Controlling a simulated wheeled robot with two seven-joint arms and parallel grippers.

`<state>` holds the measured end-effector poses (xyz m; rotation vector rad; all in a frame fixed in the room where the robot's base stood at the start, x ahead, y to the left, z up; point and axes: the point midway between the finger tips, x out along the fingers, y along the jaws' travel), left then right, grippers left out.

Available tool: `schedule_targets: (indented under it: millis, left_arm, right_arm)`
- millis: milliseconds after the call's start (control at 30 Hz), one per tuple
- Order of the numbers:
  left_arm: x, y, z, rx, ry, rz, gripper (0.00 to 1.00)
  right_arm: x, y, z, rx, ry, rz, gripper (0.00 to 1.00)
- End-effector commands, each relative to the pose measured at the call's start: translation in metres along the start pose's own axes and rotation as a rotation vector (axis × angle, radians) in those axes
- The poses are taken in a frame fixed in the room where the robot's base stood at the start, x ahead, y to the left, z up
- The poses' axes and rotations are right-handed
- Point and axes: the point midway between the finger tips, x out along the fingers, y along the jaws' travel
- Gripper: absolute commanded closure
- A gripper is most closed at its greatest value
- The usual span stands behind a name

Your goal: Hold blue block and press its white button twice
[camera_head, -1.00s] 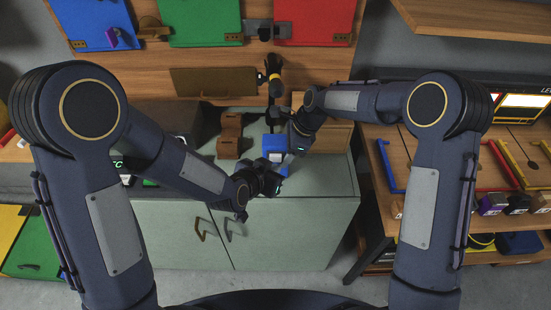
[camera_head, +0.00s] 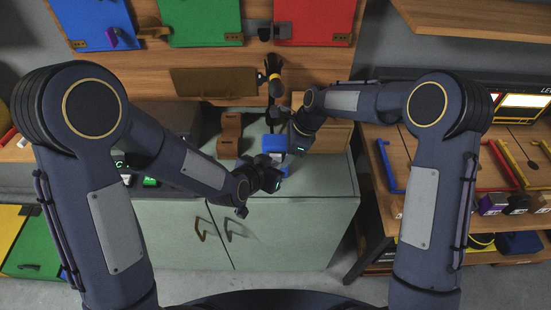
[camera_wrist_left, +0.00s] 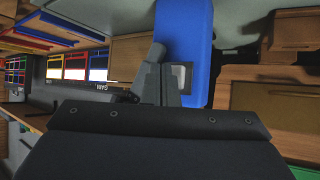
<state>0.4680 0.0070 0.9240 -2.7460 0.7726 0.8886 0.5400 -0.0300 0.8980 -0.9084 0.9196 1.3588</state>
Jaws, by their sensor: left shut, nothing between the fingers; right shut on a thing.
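The blue block (camera_head: 273,142) is held above the grey-green cabinet top in the head view. My right gripper (camera_head: 290,146) is shut on it from the right. My left gripper (camera_head: 279,163) is shut and empty, at the block's near side, overlapping its lower part. In the left wrist view the blue block (camera_wrist_left: 188,32) stands upright behind my left fingertips (camera_wrist_left: 160,75). The white button (camera_wrist_left: 182,75) shows as a pale square on the block, right beside the fingertips. I cannot tell whether they touch it. In the head view the button is hidden behind my left gripper.
Brown wooden blocks (camera_head: 229,135) stand on the cabinet (camera_head: 320,180) left of the blue block. A black and yellow tool (camera_head: 274,75) is behind it. The right-hand table (camera_head: 400,160) holds coloured handles and small boxes. The cabinet top's front right is clear.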

Motion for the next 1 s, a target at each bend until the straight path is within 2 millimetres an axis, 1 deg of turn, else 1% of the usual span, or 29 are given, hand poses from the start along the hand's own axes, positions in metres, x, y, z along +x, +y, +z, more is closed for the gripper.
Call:
schedule_targets:
  millis: [667,1000]
  left_arm:
    - [0.006,-0.0045,-0.005,0.0,0.002,-0.001,1.0]
    - [0.0052,-0.004,-0.0045,0.0,0.002,-0.001,1.0]
  right_arm:
    - [0.0002,0.0002,0.0003,-0.001,0.0,0.001,0.69]
    - [0.0003,0.0006,0.0003,-0.001,0.0,0.002,0.69]
